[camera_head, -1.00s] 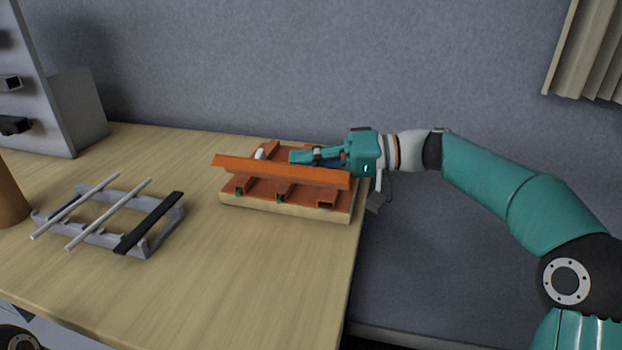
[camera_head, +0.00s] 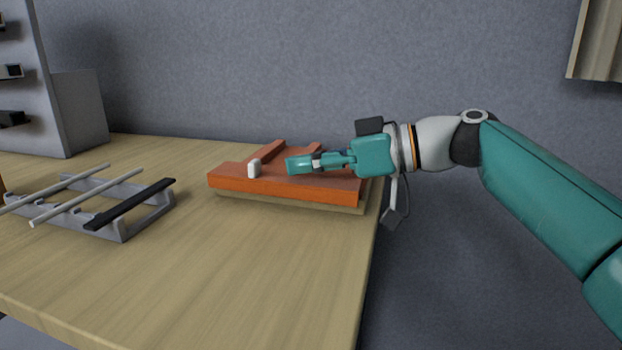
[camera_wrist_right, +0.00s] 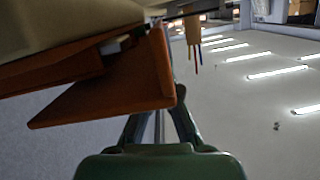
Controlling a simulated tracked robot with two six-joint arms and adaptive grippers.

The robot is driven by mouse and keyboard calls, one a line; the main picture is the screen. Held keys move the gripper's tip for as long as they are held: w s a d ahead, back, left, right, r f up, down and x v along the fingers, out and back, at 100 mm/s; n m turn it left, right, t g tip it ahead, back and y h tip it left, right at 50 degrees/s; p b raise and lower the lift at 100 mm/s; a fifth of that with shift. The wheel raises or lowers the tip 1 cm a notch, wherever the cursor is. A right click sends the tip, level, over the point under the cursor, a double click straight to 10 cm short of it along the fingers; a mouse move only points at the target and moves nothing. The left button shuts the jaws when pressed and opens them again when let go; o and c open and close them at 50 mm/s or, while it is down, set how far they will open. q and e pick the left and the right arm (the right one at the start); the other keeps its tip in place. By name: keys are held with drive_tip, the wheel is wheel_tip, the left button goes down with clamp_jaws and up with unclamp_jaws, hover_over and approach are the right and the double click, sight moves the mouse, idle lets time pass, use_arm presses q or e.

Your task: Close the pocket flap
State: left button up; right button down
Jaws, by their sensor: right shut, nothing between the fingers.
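The orange pocket flap (camera_head: 285,190) runs along the front of an orange pocket piece on a pale board (camera_head: 335,208). It now looks low and nearly flat against the piece; whether it lies fully down I cannot tell. My right gripper (camera_head: 290,166) is shut and empty, reaching in from the right over the flap's upper side, at or just above it; contact is unclear. In the right wrist view an orange panel (camera_wrist_right: 115,90) fills the middle, in front of my fingers (camera_wrist_right: 160,125), and hides their tips. My left gripper is out of view.
A white peg (camera_head: 254,168) stands at the left of the flap. A grey rack (camera_head: 120,232) with two light rods and a black bar stands on the left of the table (camera_head: 220,270). The table's right edge is close to the board. The front middle is clear.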

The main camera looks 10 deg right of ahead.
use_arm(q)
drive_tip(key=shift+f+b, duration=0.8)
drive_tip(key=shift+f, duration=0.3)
